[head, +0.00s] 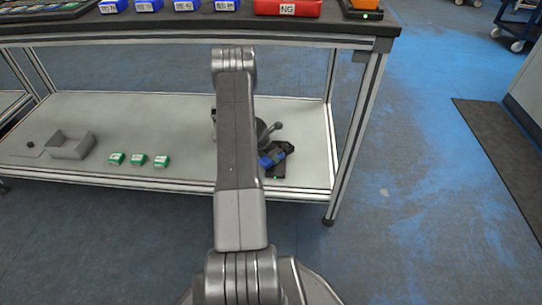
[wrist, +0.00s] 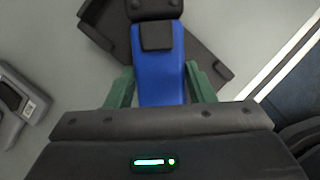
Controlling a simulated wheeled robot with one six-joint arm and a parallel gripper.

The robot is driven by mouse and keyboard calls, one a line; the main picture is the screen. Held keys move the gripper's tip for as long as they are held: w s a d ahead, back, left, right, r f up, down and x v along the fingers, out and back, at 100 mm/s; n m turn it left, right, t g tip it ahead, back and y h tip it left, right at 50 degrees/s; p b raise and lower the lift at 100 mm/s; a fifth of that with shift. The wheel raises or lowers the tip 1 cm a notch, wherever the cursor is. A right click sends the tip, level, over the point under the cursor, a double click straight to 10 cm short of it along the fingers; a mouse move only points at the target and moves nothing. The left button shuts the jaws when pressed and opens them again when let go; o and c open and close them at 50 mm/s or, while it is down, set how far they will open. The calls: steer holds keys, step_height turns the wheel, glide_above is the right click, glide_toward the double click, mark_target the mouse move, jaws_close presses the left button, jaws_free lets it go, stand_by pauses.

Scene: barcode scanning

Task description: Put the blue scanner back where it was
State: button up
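The blue scanner (head: 272,158) is at the lower shelf's right part in the head view, partly hidden by my arm. The black cradle (wrist: 205,58) shows behind the scanner at an angle. I cannot tell whether the scanner rests fully on it. My gripper is mostly hidden behind my arm in the head view.
The lower shelf (head: 190,120) also holds a grey open box (head: 71,146) and several green-labelled blocks (head: 139,160) at left. The tabletop above carries blue bins (head: 148,6) and a red NG bin (head: 287,8). A table leg (head: 357,140) stands right of the scanner.

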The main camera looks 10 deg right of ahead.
steer(key=o, duration=0.4)
steer(key=shift+c, duration=0.2)
steer(key=shift+r, duration=0.1)
steer(key=shift+r+p, duration=0.35)
steer(key=shift+p, duration=0.05)
steer(key=p+v, duration=0.4)
steer(key=v, duration=0.8)
steer(key=shift+r, duration=0.15)
